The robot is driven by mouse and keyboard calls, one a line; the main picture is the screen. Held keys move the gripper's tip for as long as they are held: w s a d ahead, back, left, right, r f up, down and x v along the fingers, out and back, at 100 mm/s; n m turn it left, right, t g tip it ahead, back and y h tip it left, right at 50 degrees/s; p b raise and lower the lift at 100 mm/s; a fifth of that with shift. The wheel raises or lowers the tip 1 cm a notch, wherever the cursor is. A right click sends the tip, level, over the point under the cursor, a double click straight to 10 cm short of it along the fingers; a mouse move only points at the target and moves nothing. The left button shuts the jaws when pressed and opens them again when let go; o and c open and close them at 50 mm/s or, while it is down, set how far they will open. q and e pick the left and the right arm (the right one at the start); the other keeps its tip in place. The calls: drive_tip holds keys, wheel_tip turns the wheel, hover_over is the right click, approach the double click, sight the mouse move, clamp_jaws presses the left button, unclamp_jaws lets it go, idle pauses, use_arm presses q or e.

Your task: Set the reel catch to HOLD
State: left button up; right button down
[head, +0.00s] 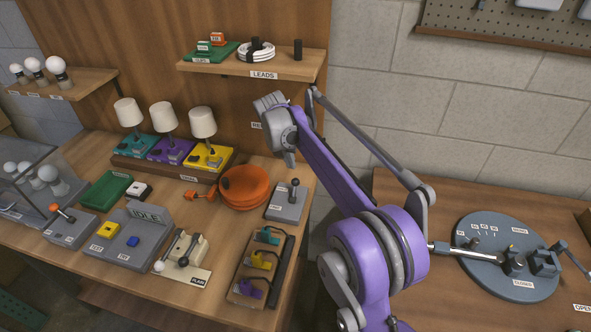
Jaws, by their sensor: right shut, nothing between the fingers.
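The orange reel (243,187) lies on the left bench, right of the lamps. Just to its right is a grey box (287,206) with an upright lever (293,186) topped by a dark ball, which looks like the reel catch. Its label is too small to read, so I cannot tell its setting. My right gripper (290,159) is above and behind this lever, at the end of my purple arm, apart from it. It is shut and empty. My left gripper is not in view.
Three lamps (203,123) stand behind the reel. A rack with coloured clips (262,262) is in front of the catch box. A shelf (250,68) hangs above. A round grey plate (507,265) with a clamp lies on the right bench.

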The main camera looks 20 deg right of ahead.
wheel_tip(320, 180, up, 7)
drive_tip(key=w, duration=0.1)
drive_tip(key=shift+w+a+p, duration=0.25)
drive_tip(key=shift+w+p, duration=0.1)
drive_tip(key=shift+w, duration=0.05)
drive_tip(key=shift+f, duration=0.1)
